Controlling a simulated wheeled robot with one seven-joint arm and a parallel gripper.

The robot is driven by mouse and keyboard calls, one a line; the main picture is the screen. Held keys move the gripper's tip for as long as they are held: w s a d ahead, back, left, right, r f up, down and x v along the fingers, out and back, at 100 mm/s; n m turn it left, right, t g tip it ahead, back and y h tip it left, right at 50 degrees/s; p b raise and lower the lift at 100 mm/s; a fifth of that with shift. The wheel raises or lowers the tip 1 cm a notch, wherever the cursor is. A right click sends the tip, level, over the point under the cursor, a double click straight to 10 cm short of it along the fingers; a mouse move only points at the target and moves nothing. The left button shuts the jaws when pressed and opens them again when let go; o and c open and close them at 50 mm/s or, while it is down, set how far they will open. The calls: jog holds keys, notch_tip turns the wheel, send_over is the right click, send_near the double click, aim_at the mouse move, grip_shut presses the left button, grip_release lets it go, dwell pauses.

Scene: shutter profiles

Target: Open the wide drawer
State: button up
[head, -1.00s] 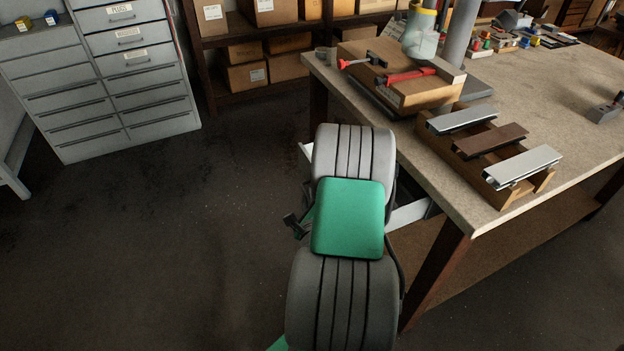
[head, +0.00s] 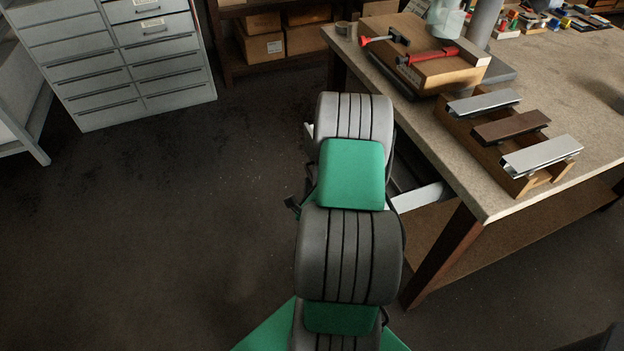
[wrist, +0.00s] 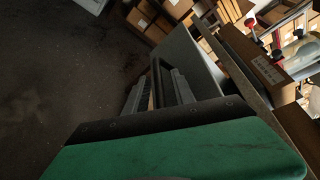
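The wide drawer (head: 420,197) sits under the near side of the workbench and stands partly out. Its pale edge shows on both sides of my arm in the head view, with a dark interior behind it. My arm hides its middle and handle there. In the wrist view a grey drawer panel (wrist: 192,58) lies just beyond the fingers. My gripper (wrist: 158,92) points at the drawer. Its two ribbed grey fingers are apart, with a dark frame-like part and a brownish strip between them. I cannot make out contact with the handle.
The workbench (head: 400,110) holds a wooden block with red-handled clamps (head: 440,68) and a wooden rack of metal profiles (head: 510,130). A grey drawer cabinet (head: 130,70) stands at the back left. The floor left of my arm is clear.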

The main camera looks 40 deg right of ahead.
jog(key=shift+a, duration=0.1)
jog(key=shift+s+a+b, duration=0.2)
jog(key=shift+s+b, duration=0.1)
jog(key=shift+b, duration=0.15)
jog(key=b+v, duration=0.2)
jog(key=v, duration=0.5)
jog(key=shift+b, duration=0.4)
jog(key=shift+r, duration=0.1)
